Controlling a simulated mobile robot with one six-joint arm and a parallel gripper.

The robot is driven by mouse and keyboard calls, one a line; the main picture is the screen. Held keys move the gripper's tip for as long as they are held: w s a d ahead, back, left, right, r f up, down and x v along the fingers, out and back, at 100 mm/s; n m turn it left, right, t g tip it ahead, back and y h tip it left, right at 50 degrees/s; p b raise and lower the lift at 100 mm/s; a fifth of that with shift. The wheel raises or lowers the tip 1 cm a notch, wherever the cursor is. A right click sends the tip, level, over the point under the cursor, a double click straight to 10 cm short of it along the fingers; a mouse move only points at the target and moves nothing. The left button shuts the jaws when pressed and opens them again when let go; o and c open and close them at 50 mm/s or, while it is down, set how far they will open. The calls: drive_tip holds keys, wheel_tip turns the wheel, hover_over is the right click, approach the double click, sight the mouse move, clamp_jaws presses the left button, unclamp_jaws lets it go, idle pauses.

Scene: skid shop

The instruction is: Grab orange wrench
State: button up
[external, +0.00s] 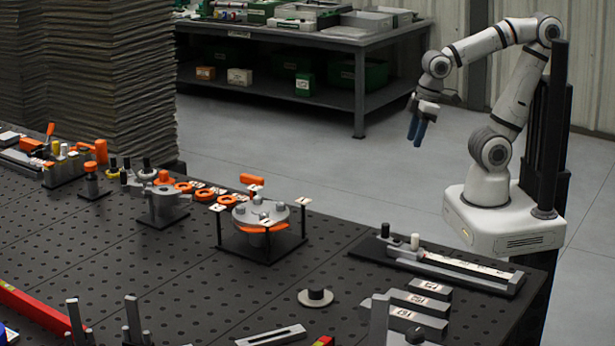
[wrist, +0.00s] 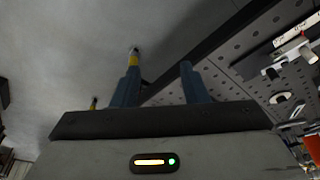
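I cannot make out an orange wrench with certainty. An orange part (external: 262,228) shows under the round grey plate of a fixture on the perforated table, partly hidden by it. My gripper (external: 415,138) hangs in the air beyond the table's far edge, over the floor, well to the right of these parts. In the wrist view its two blue fingers (wrist: 160,75) stand apart with nothing held between them.
The black perforated table (external: 340,262) carries a rail fixture (external: 455,268), grey blocks (external: 418,300), a round disc (external: 315,297) and orange rings (external: 205,194). A grey bench (external: 360,95) with bins stands behind. Floor (external: 330,160) between them is clear.

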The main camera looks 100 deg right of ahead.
drive_tip(key=shift+o, duration=0.4)
drive_tip(key=w+d+r+m, duration=0.1)
drive_tip(key=w+r+m, duration=0.15)
drive_tip(key=w, duration=0.85)
drive_tip(key=m+h+p, duration=0.3)
drive_tip(key=m, duration=0.3)
hover_over(251, 183)
drive_tip(key=s, duration=0.3)
drive_tip(key=f, duration=0.8)
drive_tip(key=shift+w+f, duration=0.1)
drive_tip(key=shift+w, duration=0.1)
drive_tip(key=shift+w+d+f+m, duration=0.1)
drive_tip(key=shift+w+f+m, duration=0.15)
drive_tip(key=shift+w+f, duration=0.25)
drive_tip(key=p+x, duration=0.2)
drive_tip(key=x, duration=0.5)
drive_tip(key=shift+f+p, duration=0.3)
drive_tip(key=shift+p, duration=0.1)
drive_tip(key=shift+s, duration=0.1)
